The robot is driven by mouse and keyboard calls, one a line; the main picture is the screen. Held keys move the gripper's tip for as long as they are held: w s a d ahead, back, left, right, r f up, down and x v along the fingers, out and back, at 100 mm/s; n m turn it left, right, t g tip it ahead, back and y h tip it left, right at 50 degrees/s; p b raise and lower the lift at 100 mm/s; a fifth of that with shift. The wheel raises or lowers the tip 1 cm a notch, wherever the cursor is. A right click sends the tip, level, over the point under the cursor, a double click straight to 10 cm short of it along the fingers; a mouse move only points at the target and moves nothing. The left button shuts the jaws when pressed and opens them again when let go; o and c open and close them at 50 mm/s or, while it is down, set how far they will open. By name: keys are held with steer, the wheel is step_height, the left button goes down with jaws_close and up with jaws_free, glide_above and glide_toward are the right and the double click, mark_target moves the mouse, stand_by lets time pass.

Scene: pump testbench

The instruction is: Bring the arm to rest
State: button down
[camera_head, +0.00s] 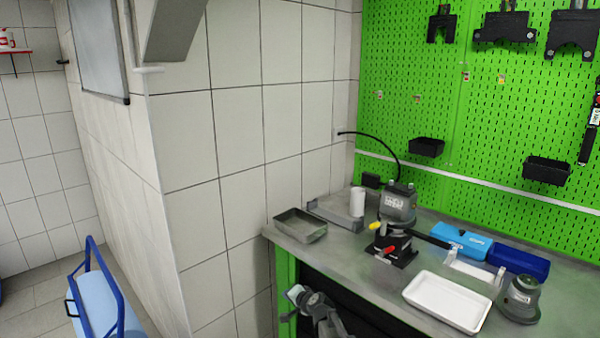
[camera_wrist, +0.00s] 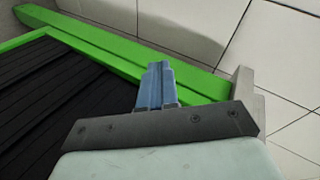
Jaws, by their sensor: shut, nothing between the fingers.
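My gripper (camera_wrist: 156,68) shows in the wrist view as two blue-grey fingers close together, shut with nothing between them. Beyond the fingers are a green bench frame bar and a dark ribbed surface, and the fingertips overlap the green bar in the picture. In the head view, part of my arm (camera_head: 325,315) is low in front of the workbench (camera_head: 375,285), below the tabletop's front edge near its left corner. The fingers are too small to make out there.
On the bench are a grey metal tray (camera_head: 300,224), a pump in a black stand (camera_head: 397,205), a white tray (camera_head: 448,301), blue cases (camera_head: 515,262) and a second grey pump unit (camera_head: 520,298). A tiled wall (camera_head: 225,150) stands left; a blue-framed cart (camera_head: 95,295) is lower left.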

steer(key=s+d+f+n+g+h, duration=0.1)
steer(key=s+d+f+g, duration=0.2)
steer(key=s+f, duration=0.6)
steer(key=s+d+f+n+g+h, duration=0.1)
steer(key=s+d+f+n+g, duration=0.2)
steer(key=s+f, duration=0.65)
steer(key=s+d+f+g+h, duration=0.1)
steer(key=s+d+f+g, duration=0.25)
steer(key=s+f, duration=0.5)
steer(key=s+d+f+n+g+h, duration=0.1)
steer(key=s+d+f+g, duration=0.1)
steer(key=s, duration=0.9)
steer(key=s+d+f+n+g+h, duration=0.1)
steer(key=s+d, duration=0.4)
steer(key=s, duration=0.6)
steer(key=s+d+f+g+h, duration=0.2)
steer(key=s+d+g, duration=0.2)
steer(key=s, duration=0.7)
steer(key=shift+d+f+n, duration=0.25)
steer(key=shift+f+n, duration=0.15)
